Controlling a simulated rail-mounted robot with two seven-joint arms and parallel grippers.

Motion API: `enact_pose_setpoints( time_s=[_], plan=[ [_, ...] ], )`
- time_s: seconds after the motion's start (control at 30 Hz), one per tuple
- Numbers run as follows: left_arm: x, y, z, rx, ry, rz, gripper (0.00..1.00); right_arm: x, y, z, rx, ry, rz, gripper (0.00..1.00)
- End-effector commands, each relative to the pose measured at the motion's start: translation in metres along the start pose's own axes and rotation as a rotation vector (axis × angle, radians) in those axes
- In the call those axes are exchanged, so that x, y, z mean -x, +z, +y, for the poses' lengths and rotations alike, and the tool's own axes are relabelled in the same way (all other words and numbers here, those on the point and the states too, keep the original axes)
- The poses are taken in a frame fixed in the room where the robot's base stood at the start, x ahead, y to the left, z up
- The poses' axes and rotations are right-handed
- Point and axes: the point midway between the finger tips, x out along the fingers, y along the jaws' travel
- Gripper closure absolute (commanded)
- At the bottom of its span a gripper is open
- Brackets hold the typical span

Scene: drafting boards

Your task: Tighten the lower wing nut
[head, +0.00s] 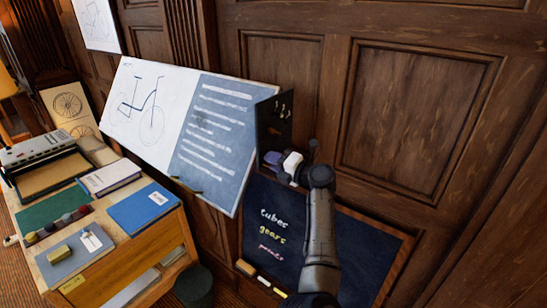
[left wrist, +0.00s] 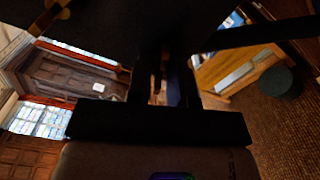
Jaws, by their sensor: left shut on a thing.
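The drawing board (head: 212,140) is tilted, with a dark plate (head: 268,128) at its right edge. Small light metal parts (head: 282,108) show on the upper part of the plate; I cannot make out their shape. My left gripper (head: 273,159) is at the lower end of this plate, coming from the right. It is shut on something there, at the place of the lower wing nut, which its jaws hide. In the left wrist view the dark fingers (left wrist: 163,85) stand close together, and what is between them is too dark to tell.
A chalkboard (head: 262,205) leans on the panelled wall just below my left gripper, with an eraser (head: 245,267) and chalk on its ledge. A wooden cabinet (head: 140,262) with books stands at the left. A dark bin (head: 194,287) stands beside it.

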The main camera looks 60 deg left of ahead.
Motion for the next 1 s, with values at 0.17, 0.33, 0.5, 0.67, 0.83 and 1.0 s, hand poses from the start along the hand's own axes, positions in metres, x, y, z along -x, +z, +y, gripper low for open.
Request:
enact_pose_setpoints(
  time_s=[0.17,0.33,0.5,0.67,0.83,1.0],
  plan=[
    [0.0005,0.0008,0.0020,-0.094,0.000,-0.001,1.00,0.0088,-0.0030,-0.0005,-0.003,-0.002,0.000,0.57],
    [0.0003,0.0006,0.0012,-0.153,0.001,-0.001,1.00,0.0123,-0.0043,-0.0015,-0.007,-0.005,0.001,0.57],
    [0.0002,0.0004,0.0006,-0.182,0.001,-0.001,1.00,0.0138,-0.0050,-0.0023,-0.009,-0.008,0.001,0.57],
    [0.0002,0.0003,0.0002,-0.191,0.001,-0.001,1.00,0.0141,-0.0051,-0.0024,-0.010,-0.008,0.001,0.57],
    [0.0002,0.0002,0.0000,-0.191,0.001,-0.001,1.00,0.0139,-0.0050,-0.0023,-0.010,-0.008,0.001,0.57],
    [0.0002,0.0002,0.0000,-0.191,0.000,-0.001,0.77,0.0139,-0.0048,-0.0017,-0.007,-0.006,0.001,0.57]
  ],
)
